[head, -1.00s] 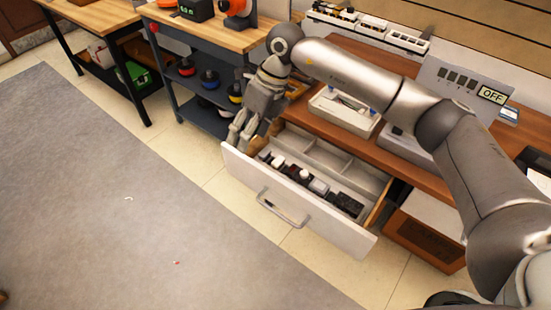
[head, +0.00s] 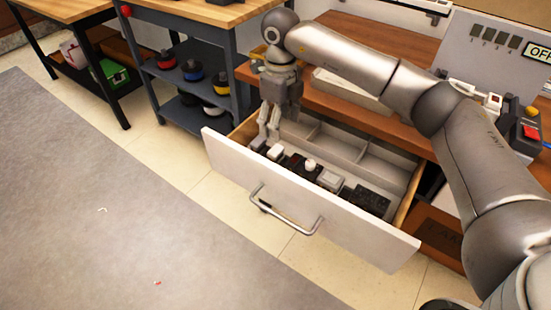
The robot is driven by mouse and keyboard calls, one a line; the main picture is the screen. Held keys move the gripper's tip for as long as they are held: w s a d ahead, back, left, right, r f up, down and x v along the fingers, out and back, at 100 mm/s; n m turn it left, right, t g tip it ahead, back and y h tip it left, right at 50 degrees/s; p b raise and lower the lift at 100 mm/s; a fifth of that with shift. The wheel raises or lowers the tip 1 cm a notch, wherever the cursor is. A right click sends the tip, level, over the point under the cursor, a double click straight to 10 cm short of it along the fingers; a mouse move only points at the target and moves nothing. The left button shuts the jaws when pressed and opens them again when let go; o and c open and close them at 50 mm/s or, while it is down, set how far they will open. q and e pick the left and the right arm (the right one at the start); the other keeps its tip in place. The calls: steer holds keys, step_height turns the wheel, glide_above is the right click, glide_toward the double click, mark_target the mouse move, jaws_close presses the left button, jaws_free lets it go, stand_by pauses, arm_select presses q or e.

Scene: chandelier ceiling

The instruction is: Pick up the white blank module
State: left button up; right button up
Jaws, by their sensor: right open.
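An open white drawer (head: 300,195) holds a row of small modules along its front. A small plain white module (head: 276,152) lies near the left end of the row. A second pale module with a greyish top (head: 330,180) lies further right; I cannot tell for sure which of the two is the blank one. My right gripper (head: 266,143) points down into the drawer's left end, open, with its fingers just left of the small white module. Whether they touch it is unclear. My left gripper is not in view.
Dark modules (head: 368,197) and one with a white knob (head: 310,164) share the row. The drawer's rear compartments (head: 345,143) look empty. A wooden worktop (head: 385,45) lies above and behind the drawer. A shelf with coloured spools (head: 192,70) stands left of it.

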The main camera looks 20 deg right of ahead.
mark_target(280, 152)
step_height(280, 152, down, 10)
steer(key=shift+r+b, duration=0.1)
steer(key=shift+b, duration=0.35)
steer(key=shift+f, duration=0.3)
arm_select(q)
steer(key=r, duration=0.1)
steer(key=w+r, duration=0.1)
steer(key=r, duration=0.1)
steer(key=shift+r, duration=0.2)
arm_select(e)
steer(key=c, duration=1)
